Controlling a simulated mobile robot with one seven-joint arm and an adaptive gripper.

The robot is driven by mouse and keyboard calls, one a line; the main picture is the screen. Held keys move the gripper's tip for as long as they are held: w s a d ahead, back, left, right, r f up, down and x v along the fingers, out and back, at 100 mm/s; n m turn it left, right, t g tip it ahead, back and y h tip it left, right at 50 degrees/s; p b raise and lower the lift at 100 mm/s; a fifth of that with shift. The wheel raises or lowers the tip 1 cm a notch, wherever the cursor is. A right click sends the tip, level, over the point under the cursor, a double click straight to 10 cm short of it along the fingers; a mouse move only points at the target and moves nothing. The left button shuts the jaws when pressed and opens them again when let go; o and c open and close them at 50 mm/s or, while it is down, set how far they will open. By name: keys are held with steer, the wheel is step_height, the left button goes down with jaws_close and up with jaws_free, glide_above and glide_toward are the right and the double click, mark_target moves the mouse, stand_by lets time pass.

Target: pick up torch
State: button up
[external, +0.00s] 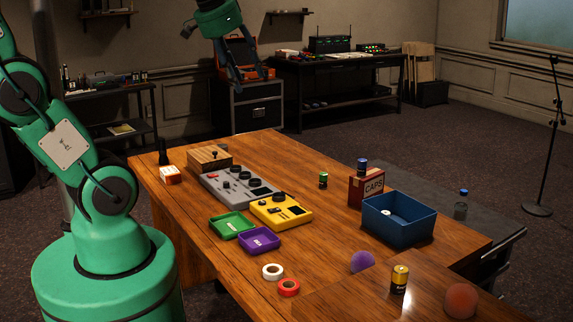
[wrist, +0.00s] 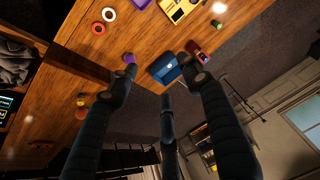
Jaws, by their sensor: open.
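A slim black upright object (external: 163,152), which may be the torch, stands at the far left corner of the wooden desk (external: 330,215); it is too small to be sure. I do not make it out in the wrist view. My gripper (external: 243,82) hangs high above and behind the desk's far edge in the external view, apart from everything on it. Its dark fingers are spread and empty. In the wrist view the gripper (wrist: 162,72) shows its separated fingers, with the desk beyond at a tilt.
Near the black object are a red and white box (external: 170,175) and a wooden box (external: 209,157). A grey mixer (external: 235,188), yellow device (external: 280,210), green tray (external: 231,224), purple tray (external: 259,240) and blue bin (external: 398,220) fill the middle. A battery (external: 400,278) stands at front right.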

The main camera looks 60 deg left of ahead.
steer(key=w+a+r+g+p, duration=0.1)
steer(key=w+a+r, duration=0.1)
steer(key=w+a, duration=0.65)
steer(key=w+a+r+g+p, duration=0.1)
steer(key=w+a+r, duration=0.1)
steer(key=w+a, duration=0.7)
steer(key=w+a+f+p, duration=0.1)
steer(key=w+a+f, duration=0.1)
steer(key=a, duration=0.7)
steer(key=w+a+f+g, duration=0.1)
steer(key=w+a+f, duration=0.1)
steer(key=a, duration=0.7)
steer(key=w+a+f+p, duration=0.1)
steer(key=w+a+f, duration=0.1)
steer(key=a, duration=0.8)
steer(key=s+a+f+p, duration=0.15)
steer(key=a+f, duration=0.25)
steer(key=a, duration=0.4)
steer(key=s+a+f+g+b, duration=0.1)
steer(key=s+a+f, duration=0.1)
steer(key=a+f, duration=0.45)
steer(key=s+a+f+p, duration=0.1)
steer(key=s+a+f, duration=0.15)
steer(key=a, duration=0.75)
steer(key=s+a+f+g+p, duration=0.1)
steer(key=s+a+f, duration=1.3)
steer(key=a+f, duration=0.2)
steer(key=shift+a+f+h, duration=0.3)
steer(key=shift+a+f, duration=0.05)
steer(key=shift+a, duration=0.25)
